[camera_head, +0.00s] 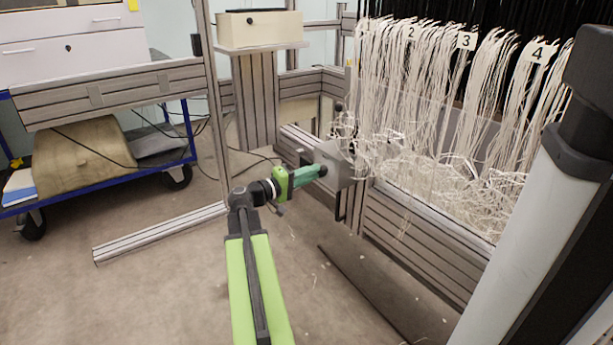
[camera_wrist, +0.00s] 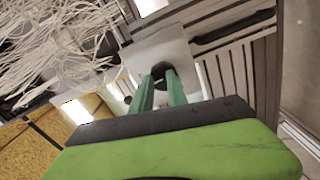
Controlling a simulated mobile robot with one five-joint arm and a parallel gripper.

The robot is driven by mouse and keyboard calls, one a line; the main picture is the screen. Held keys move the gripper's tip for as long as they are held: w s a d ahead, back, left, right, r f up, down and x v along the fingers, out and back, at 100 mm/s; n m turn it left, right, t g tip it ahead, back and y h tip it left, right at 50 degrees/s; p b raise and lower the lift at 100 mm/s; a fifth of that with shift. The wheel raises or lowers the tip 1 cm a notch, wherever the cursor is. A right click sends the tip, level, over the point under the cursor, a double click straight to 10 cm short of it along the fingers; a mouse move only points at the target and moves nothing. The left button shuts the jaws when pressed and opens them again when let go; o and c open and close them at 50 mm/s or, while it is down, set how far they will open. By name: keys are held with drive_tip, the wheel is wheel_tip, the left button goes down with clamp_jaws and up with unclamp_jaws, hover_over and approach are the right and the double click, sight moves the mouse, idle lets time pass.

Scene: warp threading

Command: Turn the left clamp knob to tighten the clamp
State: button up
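The clamp is a grey metal plate or block (camera_head: 337,160) on the corner of the frame, below the white threads. A black knob (camera_head: 323,171) sits on its near face. In the wrist view the clamp plate (camera_wrist: 190,62) fills the upper middle, with the dark knob (camera_wrist: 161,68) in front of it. My gripper (camera_head: 318,172) has two long green fingers that reach straight to this knob. In the wrist view the fingertips (camera_wrist: 162,74) close in on the knob from both sides. The fingers partly hide the knob, and its turn angle cannot be read.
White threads (camera_head: 400,90) hang in numbered bundles at the right, and loose ends tangle close to the clamp. An aluminium frame beam (camera_head: 415,240) runs below them. A blue cart (camera_head: 120,160) stands at the left. The floor (camera_head: 170,290) around my arm is mostly clear.

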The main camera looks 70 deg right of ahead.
drive_tip(key=shift+o, duration=1.3)
drive_tip(key=v, duration=1.7)
drive_tip(key=shift+a, duration=0.2)
drive_tip(key=shift+w, duration=0.1)
